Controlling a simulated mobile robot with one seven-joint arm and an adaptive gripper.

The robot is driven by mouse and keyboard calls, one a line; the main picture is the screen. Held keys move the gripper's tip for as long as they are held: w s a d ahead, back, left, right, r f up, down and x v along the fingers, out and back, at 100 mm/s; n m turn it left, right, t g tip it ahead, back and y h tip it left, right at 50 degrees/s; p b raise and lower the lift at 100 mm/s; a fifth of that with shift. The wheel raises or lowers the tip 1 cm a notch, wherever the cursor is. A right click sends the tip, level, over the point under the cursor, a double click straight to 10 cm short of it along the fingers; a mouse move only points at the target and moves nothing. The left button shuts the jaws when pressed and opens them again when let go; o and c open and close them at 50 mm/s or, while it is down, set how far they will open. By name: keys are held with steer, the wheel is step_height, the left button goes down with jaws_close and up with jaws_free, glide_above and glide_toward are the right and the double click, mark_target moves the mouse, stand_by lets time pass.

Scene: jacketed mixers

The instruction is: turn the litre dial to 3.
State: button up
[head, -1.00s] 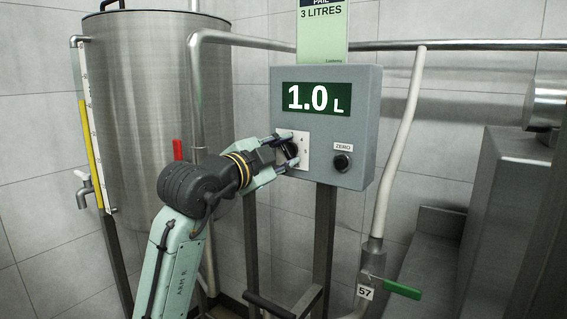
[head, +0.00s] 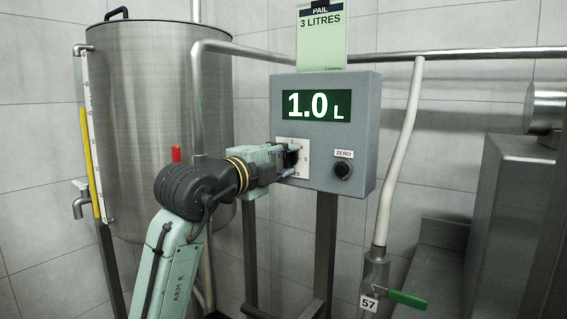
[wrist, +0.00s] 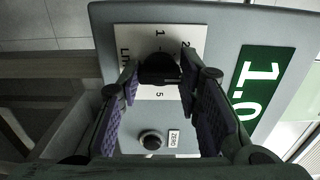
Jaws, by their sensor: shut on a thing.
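The litre dial (wrist: 158,68) is a black knob on a white scale plate (wrist: 138,38) marked with numbers, on the front of a grey control box (head: 328,92). My gripper (head: 290,158) is at the dial, and in the wrist view my gripper (wrist: 160,84) has its two purple-padded fingers on either side of the knob, shut on it. The fingers and arm hide most of the dial in the head view. The green display (head: 317,105) reads 1.0 L. A green card (head: 321,36) above the box reads PAIL 3 LITRES.
A black ZERO button (head: 342,169) sits right of the dial, close to my fingers. A white pipe (head: 398,160) and a green-handled valve (head: 407,299) are at the right.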

stand_by(0.4)
steer(key=o, duration=1.1)
steer(key=shift+o, duration=0.2)
steer(key=v, duration=1.2)
